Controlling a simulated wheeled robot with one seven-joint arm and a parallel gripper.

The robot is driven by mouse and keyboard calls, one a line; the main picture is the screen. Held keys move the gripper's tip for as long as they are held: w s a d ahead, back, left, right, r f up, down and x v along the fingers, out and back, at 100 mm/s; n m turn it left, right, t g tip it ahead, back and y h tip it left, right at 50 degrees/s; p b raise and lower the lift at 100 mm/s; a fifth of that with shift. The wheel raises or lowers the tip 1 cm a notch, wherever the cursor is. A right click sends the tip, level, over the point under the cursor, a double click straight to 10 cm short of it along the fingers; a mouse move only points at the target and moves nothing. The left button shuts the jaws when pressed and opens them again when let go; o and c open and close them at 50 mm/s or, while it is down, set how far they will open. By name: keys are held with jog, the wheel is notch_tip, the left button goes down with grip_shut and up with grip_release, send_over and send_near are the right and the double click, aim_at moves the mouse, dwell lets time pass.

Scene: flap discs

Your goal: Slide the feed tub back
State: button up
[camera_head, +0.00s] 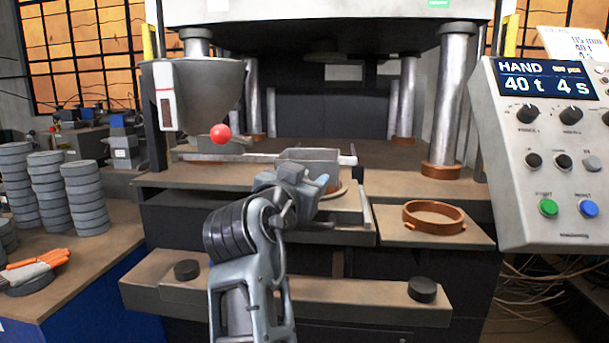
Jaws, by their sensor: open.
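A shallow grey open box, which looks like the feed tub (318,155), sits on the press deck over the front of the die area. A flat grey bar runs from it to the left under the hopper. A red ball knob (220,133) stands out at the left, in front of the hopper's lower end. My gripper (318,184) is open, just in front of and below the tub in the picture, and hides part of its front. I cannot tell whether it touches the tub. The die under the tub is mostly hidden.
The grey hopper (200,92) hangs at the left. Steel press columns (447,95) stand behind. A copper-coloured ring (432,216) lies on the right shelf. The control panel (545,150) is at far right. Stacked grey discs (84,196) and orange-white gloves (35,266) are on the left bench.

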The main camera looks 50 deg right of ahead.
jog(key=shift+d, duration=0.2)
jog(key=shift+c, duration=0.2)
grip_shut()
dwell(0.4)
